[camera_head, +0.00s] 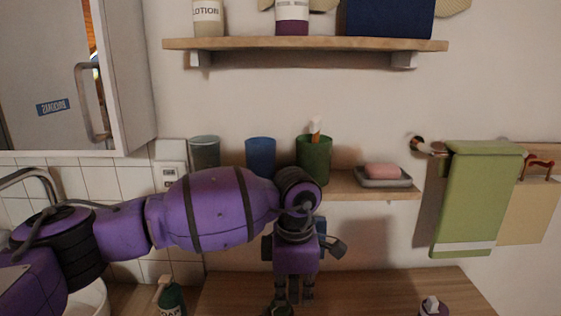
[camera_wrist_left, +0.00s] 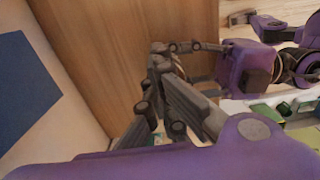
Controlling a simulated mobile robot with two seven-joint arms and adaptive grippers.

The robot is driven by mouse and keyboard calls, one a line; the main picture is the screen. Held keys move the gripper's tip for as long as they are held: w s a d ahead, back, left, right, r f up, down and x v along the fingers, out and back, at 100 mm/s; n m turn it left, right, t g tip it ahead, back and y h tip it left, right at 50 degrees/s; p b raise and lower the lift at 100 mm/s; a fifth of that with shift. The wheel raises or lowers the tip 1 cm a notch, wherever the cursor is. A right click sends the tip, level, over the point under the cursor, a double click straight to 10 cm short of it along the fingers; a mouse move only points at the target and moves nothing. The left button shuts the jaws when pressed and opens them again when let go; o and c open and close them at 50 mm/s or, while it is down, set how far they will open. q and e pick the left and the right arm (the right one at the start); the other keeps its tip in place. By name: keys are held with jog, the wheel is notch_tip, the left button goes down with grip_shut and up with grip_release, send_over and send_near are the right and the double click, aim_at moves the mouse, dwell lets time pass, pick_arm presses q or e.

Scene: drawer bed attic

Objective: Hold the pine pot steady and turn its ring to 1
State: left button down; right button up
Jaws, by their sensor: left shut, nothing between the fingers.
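I cannot make out the pine pot or its ring in either view. My left gripper (camera_head: 281,298) points down in front of the wooden counter (camera_head: 375,285), at the bottom edge of the head view. Its fingers are shut and hold nothing. In the left wrist view its grey fingers (camera_wrist_left: 160,65) reach toward the wood. A second purple arm end with grey linkage (camera_wrist_left: 247,65) faces them there; it looks like my right gripper, and whether it is open or shut is unclear.
A lower shelf (camera_head: 350,188) holds a grey cup (camera_head: 204,152), a blue cup (camera_head: 260,151), a green cup (camera_head: 318,155) and pink soap (camera_head: 382,170) on a dish. A green towel (camera_head: 470,200) hangs at the right. A soap bottle (camera_head: 172,298) stands lower left.

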pick_arm(q)
jog(key=shift+s+a+f, duration=0.2)
jog(key=shift+s+f, duration=0.1)
jog(key=shift+f, duration=0.25)
pick_arm(e)
jog(key=shift+d+f, duration=0.1)
jog(key=shift+d, duration=0.05)
pick_arm(q)
notch_tip(320, 180, up, 6)
jog(key=d, duration=0.1)
jog(key=shift+w+r, duration=0.2)
jog(key=shift+r, duration=0.05)
pick_arm(e)
jog(key=shift+f, duration=0.1)
jog(key=o, duration=1.4)
jog(key=shift+c, duration=0.2)
